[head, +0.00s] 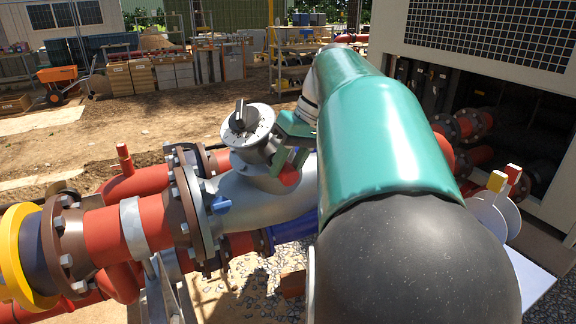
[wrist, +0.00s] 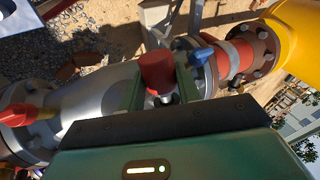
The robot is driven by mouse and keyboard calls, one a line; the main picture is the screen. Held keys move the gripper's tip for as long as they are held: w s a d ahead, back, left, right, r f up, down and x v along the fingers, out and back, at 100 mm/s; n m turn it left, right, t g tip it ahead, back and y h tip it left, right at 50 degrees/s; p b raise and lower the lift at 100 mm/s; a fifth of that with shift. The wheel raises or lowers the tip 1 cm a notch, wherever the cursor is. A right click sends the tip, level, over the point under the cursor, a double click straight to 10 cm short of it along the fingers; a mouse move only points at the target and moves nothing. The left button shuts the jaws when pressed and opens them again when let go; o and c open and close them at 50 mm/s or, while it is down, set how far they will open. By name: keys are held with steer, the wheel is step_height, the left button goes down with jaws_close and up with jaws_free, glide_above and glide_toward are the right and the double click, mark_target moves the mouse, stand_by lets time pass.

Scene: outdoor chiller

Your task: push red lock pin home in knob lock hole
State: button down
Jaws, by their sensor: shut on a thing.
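The knob (head: 238,117) is black and sits on a grey round dial on top of the silver valve body (head: 245,195). My gripper (head: 289,162) is beside the knob housing, on its right, with green fingers. It is shut on the red lock pin (head: 290,177), whose red head shows below the fingers. In the wrist view the red pin (wrist: 157,72) stands between the two green fingers of my gripper (wrist: 161,88), and a short metal part shows under its head. The lock hole is hidden, so I cannot tell how far the pin is in.
A small blue handle (head: 222,204) sticks out near the brown bolted flange (head: 190,210). Red pipes run left to a yellow ring (head: 18,255). The grey chiller cabinet (head: 490,60) stands at right. Bare ground (head: 150,125) lies behind the pipes.

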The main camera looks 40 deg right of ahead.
steer(key=shift+w+d+r, duration=0.15)
steer(key=shift+w, duration=0.75)
steer(key=shift+c, duration=2.1)
jaws_free()
steer(key=v, duration=0.7)
steer(key=v, duration=0.7)
steer(key=shift+r, duration=0.25)
steer(key=shift+s, duration=0.1)
